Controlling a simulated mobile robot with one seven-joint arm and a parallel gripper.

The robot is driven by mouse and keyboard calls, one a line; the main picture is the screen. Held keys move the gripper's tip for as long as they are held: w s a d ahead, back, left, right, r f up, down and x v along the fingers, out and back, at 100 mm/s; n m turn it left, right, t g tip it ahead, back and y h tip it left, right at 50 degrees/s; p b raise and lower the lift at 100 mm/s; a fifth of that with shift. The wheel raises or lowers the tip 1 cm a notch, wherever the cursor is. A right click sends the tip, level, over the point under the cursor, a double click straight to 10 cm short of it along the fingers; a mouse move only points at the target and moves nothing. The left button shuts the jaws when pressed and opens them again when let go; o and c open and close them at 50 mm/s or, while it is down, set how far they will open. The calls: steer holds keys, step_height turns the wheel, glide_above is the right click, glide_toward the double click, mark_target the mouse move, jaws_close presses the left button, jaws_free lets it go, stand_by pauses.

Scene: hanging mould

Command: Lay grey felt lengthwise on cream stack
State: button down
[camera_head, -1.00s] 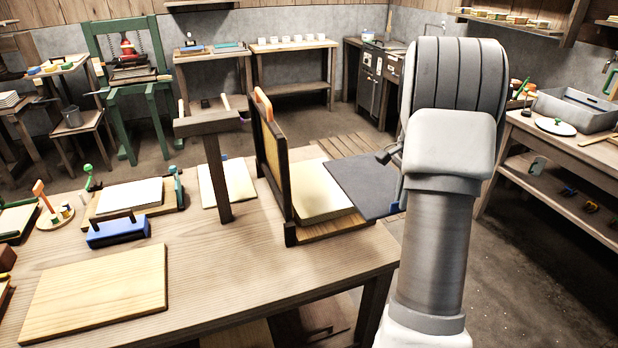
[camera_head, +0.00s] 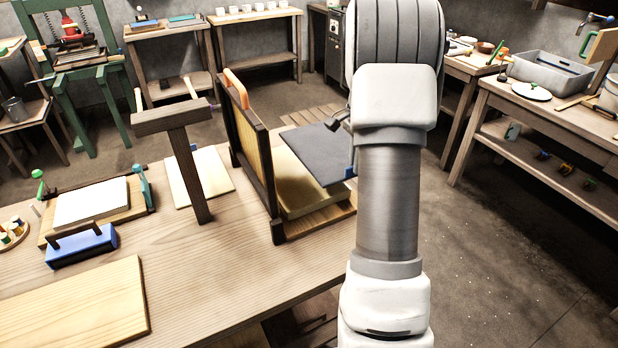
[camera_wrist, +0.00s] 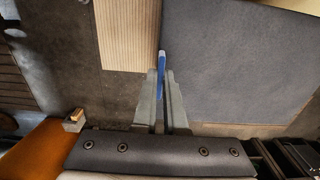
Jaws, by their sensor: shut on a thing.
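The grey felt (camera_head: 318,150) is a flat dark rectangle with a small blue tab (camera_head: 350,173) at its near right corner. It lies over the back and right part of the cream stack (camera_head: 300,196), whose near left part shows. I cannot tell whether it touches the stack. My gripper (camera_wrist: 161,75) is shut on the felt's blue tab in the wrist view. The felt fills the upper right there (camera_wrist: 240,60).
A dark-framed upright mould (camera_head: 250,150) with an orange handle (camera_head: 236,88) stands close along the stack's left side. A dark wooden T-shaped post (camera_head: 185,150) stands left of it. Floor right of the table is open.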

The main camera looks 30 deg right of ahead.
mark_target(319, 168)
steer(key=w+a+f, duration=0.2)
steer(key=w+a, duration=0.1)
steer(key=w+a+f, duration=0.3)
steer(key=shift+w+a+f, duration=0.15)
steer(key=shift+w+f, duration=0.05)
steer(key=shift+w, duration=0.05)
steer(key=shift+f+b, duration=0.4)
steer(key=shift+f, duration=1.7)
steer(key=c, duration=1)
jaws_free()
